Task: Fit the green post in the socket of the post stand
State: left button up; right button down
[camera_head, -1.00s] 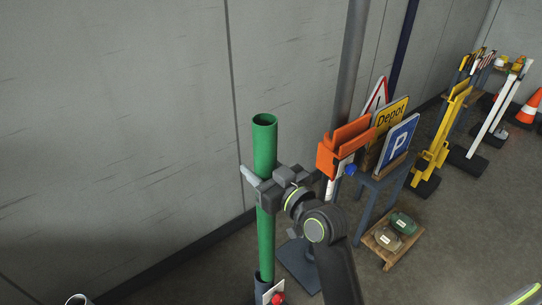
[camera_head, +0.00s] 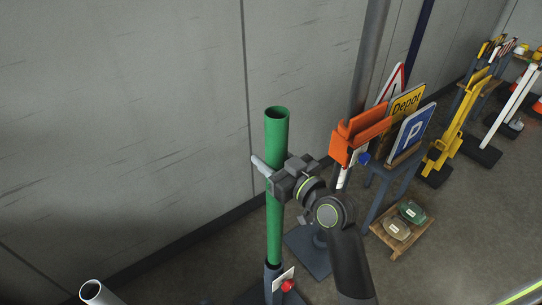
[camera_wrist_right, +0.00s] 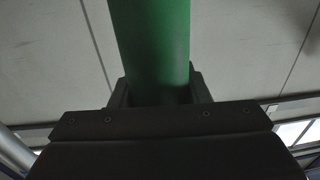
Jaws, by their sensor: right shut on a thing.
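The green post (camera_head: 277,130) is a hollow upright tube in the head view. The post's lower end meets the mouth of the dark grey socket of the post stand (camera_head: 271,285). It looks to be inside the rim, but how deep it sits I cannot tell. The stand has a red knob and a white tag, and its base is partly cut off. In the right wrist view the post (camera_wrist_right: 152,45) stands between the fingers of the right gripper (camera_wrist_right: 160,90). My left gripper is not in view.
An orange clamp-like piece (camera_head: 357,138) stands close to the right of the gripper. Behind it are a blue parking sign (camera_head: 412,130) and a yellow Depot sign (camera_head: 405,102). A wooden pallet (camera_head: 393,243) lies on the floor. A grey tube (camera_head: 93,291) shows lower left.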

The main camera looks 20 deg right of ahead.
notch_tip(320, 180, down, 13)
jog(key=b, duration=1.1)
jog(key=shift+r, duration=0.2)
jog(key=shift+f, duration=0.15)
jog(key=c, duration=0.7)
grip_release()
jog(key=shift+f, duration=0.15)
jog(key=shift+s, duration=0.15)
